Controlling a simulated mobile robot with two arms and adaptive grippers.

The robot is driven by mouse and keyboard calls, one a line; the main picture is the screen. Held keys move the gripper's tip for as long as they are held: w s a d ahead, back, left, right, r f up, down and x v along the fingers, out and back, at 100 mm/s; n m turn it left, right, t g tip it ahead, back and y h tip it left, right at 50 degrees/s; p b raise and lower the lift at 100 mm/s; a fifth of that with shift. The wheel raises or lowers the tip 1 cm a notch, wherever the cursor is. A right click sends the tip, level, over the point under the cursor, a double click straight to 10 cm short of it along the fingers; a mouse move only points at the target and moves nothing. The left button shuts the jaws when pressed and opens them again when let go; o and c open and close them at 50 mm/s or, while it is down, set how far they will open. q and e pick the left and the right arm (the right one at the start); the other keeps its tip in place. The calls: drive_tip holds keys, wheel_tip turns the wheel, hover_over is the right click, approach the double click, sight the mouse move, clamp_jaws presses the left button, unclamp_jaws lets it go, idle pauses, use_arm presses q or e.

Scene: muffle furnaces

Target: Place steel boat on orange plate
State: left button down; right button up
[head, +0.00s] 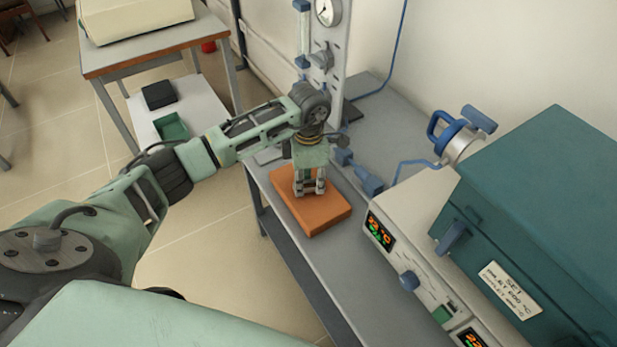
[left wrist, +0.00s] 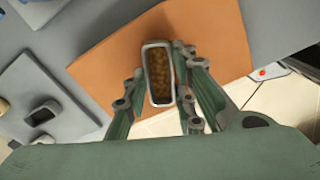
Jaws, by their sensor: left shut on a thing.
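The steel boat (left wrist: 147,75) is a small, narrow, open-topped metal vessel with brown grainy material inside, seen from above in the left wrist view. My left gripper (head: 310,188) points down and is shut on the boat, with its fingers on either side (left wrist: 160,80). The orange plate (head: 325,221) is a flat slab on the grey bench, and it also shows in the left wrist view (left wrist: 217,40). The boat is over the plate; I cannot tell whether it touches it. In the head view the fingers mostly hide the boat. My right gripper is not in view.
A teal furnace (head: 545,190) on a control box with lit displays stands right of the plate. A gauge panel (head: 335,60) rises behind the gripper. A grey plate with a small dark-topped vessel (left wrist: 42,113) lies left in the wrist view. The bench edge is close left of the plate.

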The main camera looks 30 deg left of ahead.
use_arm(q)
drive_tip(key=shift+f, duration=0.1)
drive_tip(key=c, duration=1.9)
unclamp_jaws()
drive_tip(key=shift+f, duration=0.1)
drive_tip(key=o, duration=0.4)
drive_tip(key=shift+o, duration=0.2)
drive_tip(key=shift+r, duration=0.3)
drive_tip(key=shift+w+r, duration=0.1)
drive_tip(key=shift+r, duration=0.3)
wheel_tip(320, 180, up, 11)
drive_tip(key=b, duration=0.2)
